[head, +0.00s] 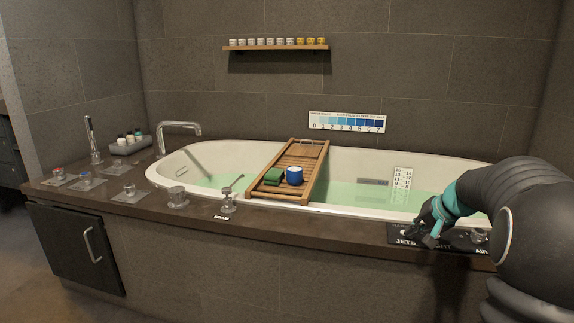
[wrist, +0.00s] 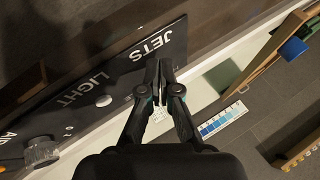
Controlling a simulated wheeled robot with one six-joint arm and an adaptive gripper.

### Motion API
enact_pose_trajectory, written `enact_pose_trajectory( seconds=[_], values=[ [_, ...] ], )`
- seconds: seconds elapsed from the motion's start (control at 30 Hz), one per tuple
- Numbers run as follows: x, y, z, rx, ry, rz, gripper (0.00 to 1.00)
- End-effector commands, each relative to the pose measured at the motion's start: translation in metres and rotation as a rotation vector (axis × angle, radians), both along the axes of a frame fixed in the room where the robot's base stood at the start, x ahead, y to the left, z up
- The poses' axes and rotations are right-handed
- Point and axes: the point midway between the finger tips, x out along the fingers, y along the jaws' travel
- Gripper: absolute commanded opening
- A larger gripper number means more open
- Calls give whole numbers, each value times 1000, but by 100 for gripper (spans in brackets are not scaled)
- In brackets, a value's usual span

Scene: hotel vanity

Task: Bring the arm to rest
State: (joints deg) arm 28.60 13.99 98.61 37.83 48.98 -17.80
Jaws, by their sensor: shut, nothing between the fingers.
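My gripper (head: 428,230) is at the right end of the tub deck in the head view, over or beside a black control panel (head: 398,237). I cannot tell whether it touches the panel. In the wrist view its two fingers (wrist: 159,70) are together with nothing between them. The panel (wrist: 82,92) there reads JETS, LIGHT and AIR, and a clear knob (wrist: 41,150) sits by AIR. My arm covers the right side of the head view and hides part of the tub's right end.
The bathtub (head: 345,212) holds greenish water. Taps and knobs line the stone deck (head: 330,222). A wall shelf (head: 275,47) holds several small jars.

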Motion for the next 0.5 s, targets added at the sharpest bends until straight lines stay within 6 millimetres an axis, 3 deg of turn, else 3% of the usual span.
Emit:
enact_pose_trajectory(
  seconds=[0.17, 0.5],
  values=[
    [-58, 26, -12, -44, 123, 10, 0],
    [-178, 98, 2, -209, 253, 113, 0]
  ],
)
